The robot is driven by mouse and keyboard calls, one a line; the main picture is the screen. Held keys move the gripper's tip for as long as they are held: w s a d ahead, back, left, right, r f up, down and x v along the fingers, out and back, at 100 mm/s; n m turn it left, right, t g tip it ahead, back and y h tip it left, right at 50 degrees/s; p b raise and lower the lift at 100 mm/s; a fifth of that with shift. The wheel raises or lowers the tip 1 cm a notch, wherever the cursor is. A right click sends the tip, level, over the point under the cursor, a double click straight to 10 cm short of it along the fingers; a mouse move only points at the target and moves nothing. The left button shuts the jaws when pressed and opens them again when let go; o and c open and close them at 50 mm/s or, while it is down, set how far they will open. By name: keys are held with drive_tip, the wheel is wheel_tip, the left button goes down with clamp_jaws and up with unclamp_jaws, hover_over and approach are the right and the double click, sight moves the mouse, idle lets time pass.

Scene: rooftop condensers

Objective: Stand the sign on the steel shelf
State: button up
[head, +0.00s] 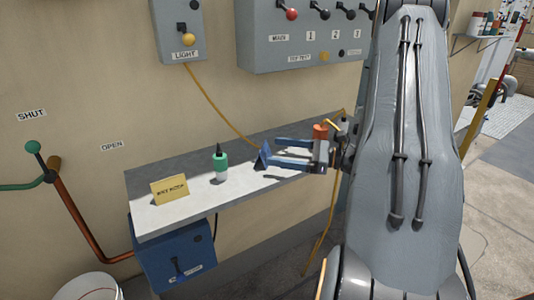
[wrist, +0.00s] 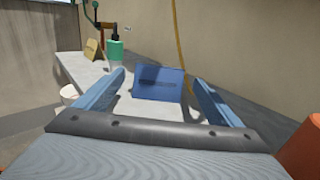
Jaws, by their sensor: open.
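A blue sign (wrist: 158,85) with dark lettering stands like a small tent on the grey steel shelf (head: 150,221). In the head view the sign (head: 262,158) is at the tips of the fingers. My gripper (head: 275,151) is open, reaching in from the right low over the shelf. In the wrist view its blue fingers (wrist: 157,76) lie on either side of the sign, with gaps showing on both sides.
A green-and-white bottle (head: 220,163) with a dark nozzle and a yellow sign (head: 170,190) stand on the shelf's left part. A blue box (head: 175,255) is below. A yellow cable (head: 215,110) hangs behind. Switch boxes (head: 300,40) are on the wall above.

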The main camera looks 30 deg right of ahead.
drive_tip(key=b+v, duration=0.1)
drive_tip(key=v, duration=0.5)
drive_tip(key=shift+s+d, duration=0.15)
idle(0.3)
